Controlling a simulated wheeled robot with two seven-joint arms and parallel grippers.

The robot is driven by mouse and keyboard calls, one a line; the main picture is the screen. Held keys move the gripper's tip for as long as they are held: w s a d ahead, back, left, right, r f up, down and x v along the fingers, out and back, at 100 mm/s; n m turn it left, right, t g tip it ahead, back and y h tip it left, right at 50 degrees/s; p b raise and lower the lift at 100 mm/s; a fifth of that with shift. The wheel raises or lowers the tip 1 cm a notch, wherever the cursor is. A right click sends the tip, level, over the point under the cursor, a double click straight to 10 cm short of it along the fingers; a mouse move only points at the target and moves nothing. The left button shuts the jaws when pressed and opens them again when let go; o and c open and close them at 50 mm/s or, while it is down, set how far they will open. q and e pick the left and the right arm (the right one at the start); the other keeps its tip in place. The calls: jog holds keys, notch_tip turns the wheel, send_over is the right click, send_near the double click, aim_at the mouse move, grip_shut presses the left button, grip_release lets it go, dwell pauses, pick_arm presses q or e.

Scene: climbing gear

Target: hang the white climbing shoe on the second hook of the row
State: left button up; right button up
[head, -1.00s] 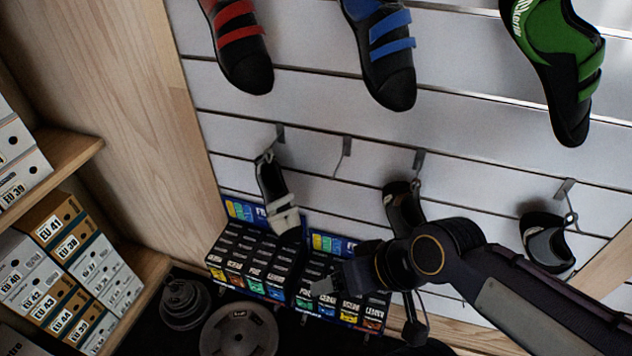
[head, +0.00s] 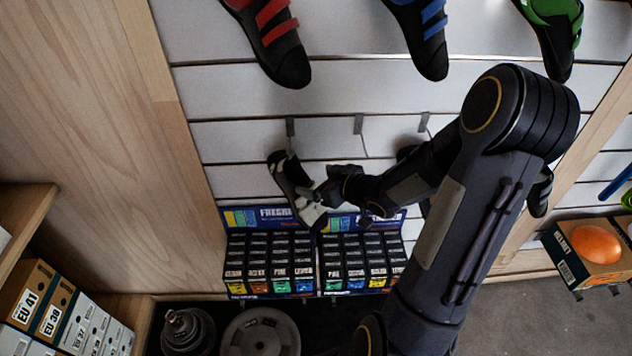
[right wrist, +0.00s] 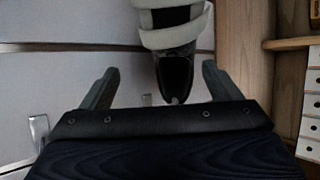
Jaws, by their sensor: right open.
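The white climbing shoe (head: 287,176), black with white straps, hangs toe down from the first hook (head: 290,127) of the lower row. The second hook (head: 358,124) to its right is bare. My right gripper (head: 318,199) is open beside the shoe in the head view. In the right wrist view, the shoe (right wrist: 172,40) shows between and beyond the spread fingers of the gripper (right wrist: 160,72); I cannot tell whether they touch it. My left gripper is out of view.
The third hook (head: 424,122) has a dark shoe, mostly hidden behind my right arm. Red, blue and green strapped shoes hang above. Small boxes (head: 270,262) stand below the white shoe. A wooden side panel (head: 165,150) is at left.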

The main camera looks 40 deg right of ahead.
aim_at(294, 179)
jog(key=shift+w+a+f+n+t+y, duration=0.2)
jog(key=shift+a+f+n+t+y, duration=0.1)
jog(key=shift+a+f+y, duration=0.35)
jog(key=shift+w+f+y, duration=0.2)
jog(key=shift+w+y, duration=0.05)
jog(key=x, duration=0.7)
jog(key=c, duration=1.2)
jog(key=shift+r, duration=0.1)
jog(key=shift+r, duration=0.1)
